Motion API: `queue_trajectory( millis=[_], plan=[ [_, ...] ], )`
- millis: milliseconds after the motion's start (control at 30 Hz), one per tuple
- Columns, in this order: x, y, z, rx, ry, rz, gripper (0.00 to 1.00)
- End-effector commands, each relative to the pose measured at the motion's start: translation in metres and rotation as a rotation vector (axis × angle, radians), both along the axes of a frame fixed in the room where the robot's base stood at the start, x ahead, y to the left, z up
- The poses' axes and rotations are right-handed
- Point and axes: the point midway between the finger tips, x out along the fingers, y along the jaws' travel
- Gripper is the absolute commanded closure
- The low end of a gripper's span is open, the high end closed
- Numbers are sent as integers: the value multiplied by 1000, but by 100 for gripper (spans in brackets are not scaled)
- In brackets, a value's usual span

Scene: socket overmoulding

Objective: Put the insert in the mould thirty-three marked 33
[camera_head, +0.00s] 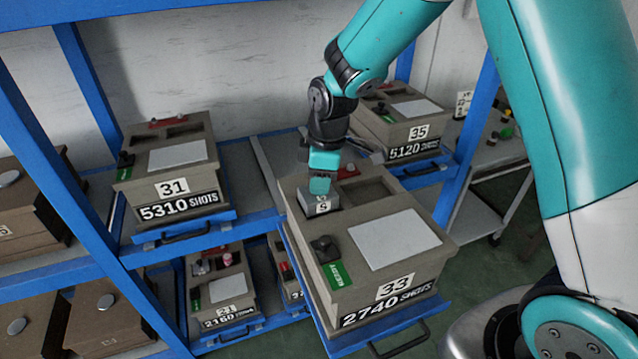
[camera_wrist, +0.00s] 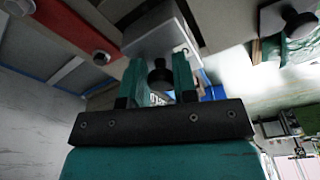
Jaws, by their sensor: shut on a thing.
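Mould thirty-three (camera_head: 345,300), a brown box marked 33 and 2740 SHOTS, sits on a blue tray pulled forward from the shelf. Its top has a white plate (camera_head: 395,239) and an open recess (camera_head: 372,190). My gripper (camera_head: 320,184) points down over the top's left rear part, shut on the insert (camera_head: 321,204), a grey block with a white label. In the wrist view the teal fingers (camera_wrist: 158,78) close on the black knob of the insert (camera_wrist: 158,38). The block is at the recess area; I cannot tell how deep it sits.
A green tag with a black knob (camera_head: 335,268) is on the mould's left front. Mould 31 (camera_head: 170,175) stands left, mould 35 (camera_head: 400,120) behind right. More moulds (camera_head: 225,285) sit on the lower shelf. Blue rack posts (camera_head: 60,170) stand at left. A grey side table (camera_head: 500,150) is at right.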

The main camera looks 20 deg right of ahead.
Motion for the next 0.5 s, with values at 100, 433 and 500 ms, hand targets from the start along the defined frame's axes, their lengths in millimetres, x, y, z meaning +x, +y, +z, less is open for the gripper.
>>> queue_trajectory(
  millis=[100,433,500],
  plan=[
    [0,0,-13,0,2,0,100],
    [0,0,-18,0,-2,0,100],
    [0,0,-20,1,-1,0,100]
  ],
)
